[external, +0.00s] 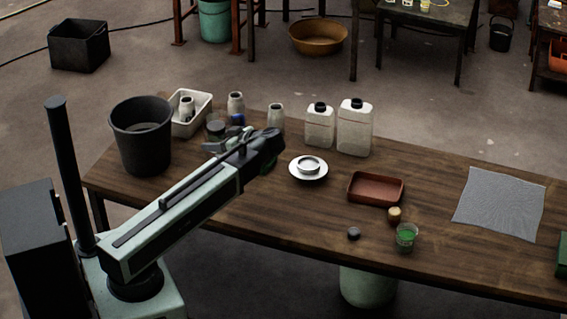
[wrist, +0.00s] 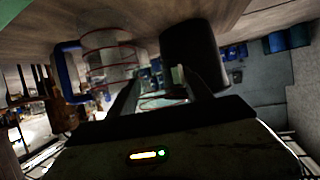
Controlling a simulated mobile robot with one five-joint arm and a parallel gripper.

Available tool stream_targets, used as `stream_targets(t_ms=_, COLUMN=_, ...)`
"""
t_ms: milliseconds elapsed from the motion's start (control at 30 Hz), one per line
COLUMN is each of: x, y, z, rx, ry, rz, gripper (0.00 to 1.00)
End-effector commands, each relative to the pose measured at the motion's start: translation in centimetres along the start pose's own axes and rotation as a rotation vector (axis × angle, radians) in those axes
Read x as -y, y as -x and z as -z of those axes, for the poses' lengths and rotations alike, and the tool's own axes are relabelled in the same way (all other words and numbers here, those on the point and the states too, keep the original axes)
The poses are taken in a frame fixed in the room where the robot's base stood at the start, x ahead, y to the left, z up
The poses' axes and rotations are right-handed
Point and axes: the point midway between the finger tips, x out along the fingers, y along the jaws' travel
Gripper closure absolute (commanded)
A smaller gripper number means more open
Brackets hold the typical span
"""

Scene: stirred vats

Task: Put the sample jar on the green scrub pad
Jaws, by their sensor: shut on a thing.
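My gripper (external: 212,145) is at the back left of the table, beside the black bucket, its fingers pointing left. It is shut on what looks like the sample jar, whose dark lid (external: 215,128) shows just above the fingers. The fingers hide most of its body. In the dim wrist view my gripper (wrist: 165,88) has its two fingers around something partly clear, hard to make out. A dark green item (external: 562,256), perhaps the scrub pad, is cut off at the right edge of the external view, far from my gripper.
The black bucket (external: 140,142), a white tray (external: 196,100) and pale bottles (external: 276,118) crowd around my gripper. White jugs (external: 354,132), a white dish (external: 308,176), a red-brown tray (external: 376,201) and a green-filled glass (external: 405,242) stand rightward. A grey cloth (external: 500,205) lies at right.

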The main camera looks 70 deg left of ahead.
Motion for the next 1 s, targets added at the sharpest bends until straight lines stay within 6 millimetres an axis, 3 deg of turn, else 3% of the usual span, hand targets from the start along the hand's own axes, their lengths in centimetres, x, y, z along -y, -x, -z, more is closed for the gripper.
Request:
stream_targets(t_ms=33, x=-2.0, y=1.9, z=0.3, rx=0.000, ry=-0.025, rz=-0.048, gripper=0.82)
stream_targets(t_ms=200, x=-8.5, y=4.9, z=-1.0, rx=-0.002, ry=-0.080, rz=-0.211, gripper=0.82)
stream_targets(t_ms=333, x=-11.6, y=7.0, z=-1.6, rx=-0.005, ry=-0.111, rz=-0.298, gripper=0.82)
stream_targets(t_ms=533, x=-12.9, y=8.0, z=-1.9, rx=-0.007, ry=-0.125, rz=-0.340, gripper=0.82)
stream_targets(t_ms=667, x=-12.8, y=7.5, z=-3.0, rx=-0.007, ry=-0.125, rz=-0.338, gripper=0.82)
stream_targets(t_ms=833, x=-12.8, y=6.2, z=-5.8, rx=-0.007, ry=-0.124, rz=-0.337, gripper=0.82)
stream_targets(t_ms=1000, x=-12.8, y=6.2, z=-5.9, rx=-0.007, ry=-0.124, rz=-0.337, gripper=0.82)
